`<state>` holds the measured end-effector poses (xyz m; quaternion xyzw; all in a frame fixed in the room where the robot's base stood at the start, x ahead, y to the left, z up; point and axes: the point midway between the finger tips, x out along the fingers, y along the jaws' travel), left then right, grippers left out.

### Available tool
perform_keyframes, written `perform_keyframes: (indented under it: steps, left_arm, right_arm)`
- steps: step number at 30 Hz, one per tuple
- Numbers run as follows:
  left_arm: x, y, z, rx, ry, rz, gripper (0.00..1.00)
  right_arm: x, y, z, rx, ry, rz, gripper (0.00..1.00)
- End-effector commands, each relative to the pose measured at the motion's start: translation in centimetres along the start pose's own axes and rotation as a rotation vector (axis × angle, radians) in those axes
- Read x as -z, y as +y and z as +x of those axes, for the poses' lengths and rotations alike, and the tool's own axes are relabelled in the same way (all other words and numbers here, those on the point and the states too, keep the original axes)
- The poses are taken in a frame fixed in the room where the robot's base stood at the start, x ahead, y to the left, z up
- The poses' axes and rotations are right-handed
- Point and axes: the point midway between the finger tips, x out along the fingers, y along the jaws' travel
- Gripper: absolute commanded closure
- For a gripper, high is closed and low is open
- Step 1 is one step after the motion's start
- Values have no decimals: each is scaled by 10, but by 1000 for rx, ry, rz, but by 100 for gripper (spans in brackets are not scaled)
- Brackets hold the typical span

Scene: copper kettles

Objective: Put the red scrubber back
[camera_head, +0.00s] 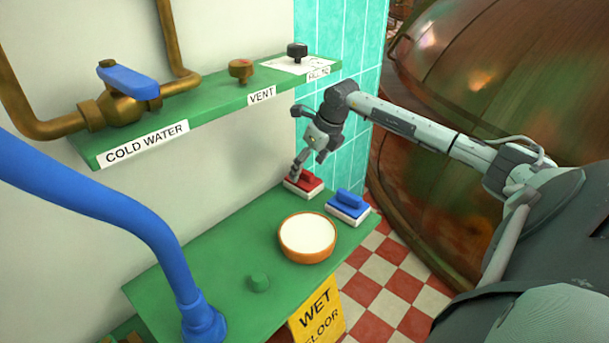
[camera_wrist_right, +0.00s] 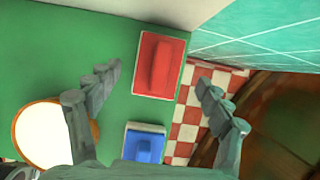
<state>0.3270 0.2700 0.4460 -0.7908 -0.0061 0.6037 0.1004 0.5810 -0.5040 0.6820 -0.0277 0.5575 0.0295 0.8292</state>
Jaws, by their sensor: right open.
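The red scrubber (camera_head: 306,182), a red handled block on a pale base, sits on the far end of the green lower shelf (camera_head: 215,250), close to the wall. My right gripper (camera_head: 304,168) is just above it and partly covers it in the head view. In the right wrist view my right gripper (camera_wrist_right: 159,74) is open, with its fingers on either side of the red scrubber (camera_wrist_right: 155,65) and apart from it. My left gripper is not in view.
A blue scrubber (camera_head: 348,205) sits beside the red one. Above is an upper shelf with valves (camera_head: 215,108). A blue pipe (camera_head: 130,215) rises at left; a copper kettle (camera_head: 500,80) stands right.

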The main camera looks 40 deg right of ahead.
Motion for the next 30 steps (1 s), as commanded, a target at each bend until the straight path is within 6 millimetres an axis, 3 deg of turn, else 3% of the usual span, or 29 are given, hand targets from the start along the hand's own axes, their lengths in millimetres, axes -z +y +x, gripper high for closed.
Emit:
perform_keyframes:
  steps: [6,12,30]
  left_arm:
    - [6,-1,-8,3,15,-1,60]
    - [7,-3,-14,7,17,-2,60]
    - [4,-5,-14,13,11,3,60]
  right_arm:
    - [1,-1,-46,4,1,-2,21]
    - [0,0,-71,1,1,-1,21]
    - [0,0,-76,-1,1,0,21]
